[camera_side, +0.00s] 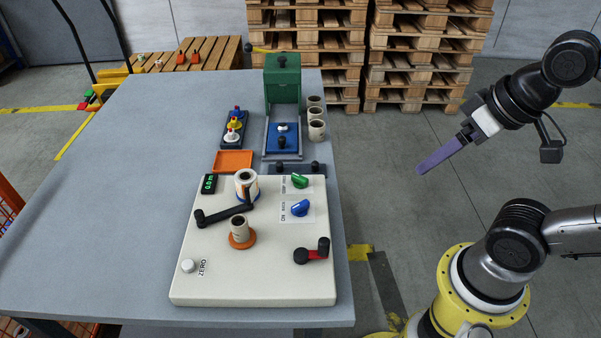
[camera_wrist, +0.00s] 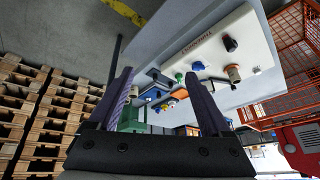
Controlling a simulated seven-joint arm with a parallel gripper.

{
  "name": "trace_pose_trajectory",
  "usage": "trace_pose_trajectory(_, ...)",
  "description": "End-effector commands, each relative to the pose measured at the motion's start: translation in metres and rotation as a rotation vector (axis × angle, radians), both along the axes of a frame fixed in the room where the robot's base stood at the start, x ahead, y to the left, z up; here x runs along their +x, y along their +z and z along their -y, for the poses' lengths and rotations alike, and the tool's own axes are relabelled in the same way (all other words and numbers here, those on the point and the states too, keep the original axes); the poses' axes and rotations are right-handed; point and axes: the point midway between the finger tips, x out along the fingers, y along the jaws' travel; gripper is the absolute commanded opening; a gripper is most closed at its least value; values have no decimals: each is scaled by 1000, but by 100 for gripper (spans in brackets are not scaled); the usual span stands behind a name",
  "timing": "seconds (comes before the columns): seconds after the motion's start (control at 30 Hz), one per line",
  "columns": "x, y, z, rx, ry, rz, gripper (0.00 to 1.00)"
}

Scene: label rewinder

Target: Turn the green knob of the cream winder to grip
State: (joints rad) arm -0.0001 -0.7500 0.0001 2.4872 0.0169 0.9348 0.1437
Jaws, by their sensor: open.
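The cream winder (camera_side: 260,275) lies on the grey table in the side view; it also shows in the wrist view (camera_wrist: 230,38). Its green knob (camera_side: 299,181) is at the panel's far right, on a white label too small to read fully. The green knob also shows in the wrist view (camera_wrist: 179,77). A blue knob (camera_side: 300,208) sits just nearer than it. My gripper (camera_side: 421,170) is right of the table, in the air, apart from the winder. In the wrist view its two fingers (camera_wrist: 163,88) stand apart with nothing between them.
Near the green knob stand a label roll (camera_side: 247,184), a black arm (camera_side: 224,214) and a red-black crank (camera_side: 313,251). The air between my gripper and the winder looks clear.

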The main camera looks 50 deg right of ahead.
Motion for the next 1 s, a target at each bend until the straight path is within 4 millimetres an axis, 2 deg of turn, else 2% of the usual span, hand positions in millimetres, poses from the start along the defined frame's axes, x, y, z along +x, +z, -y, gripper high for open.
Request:
trace_pose_trajectory(0.13, 12, 25, -9, 128, -168, -13, 82)
trace_pose_trajectory(0.27, 33, 45, -17, 244, -328, -73, 82)
trace_pose_trajectory(0.37, 52, 57, -22, 319, -441, -125, 82)
trace_pose_trajectory(0.53, 98, 70, -29, 438, -648, -244, 82)
trace_pose_trajectory(0.77, 172, 64, -32, 551, -906, -427, 82)
trace_pose_trajectory(0.87, 203, 51, -29, 580, -996, -502, 82)
trace_pose_trajectory(1.0, 242, 23, -23, 596, -1080, -596, 82)
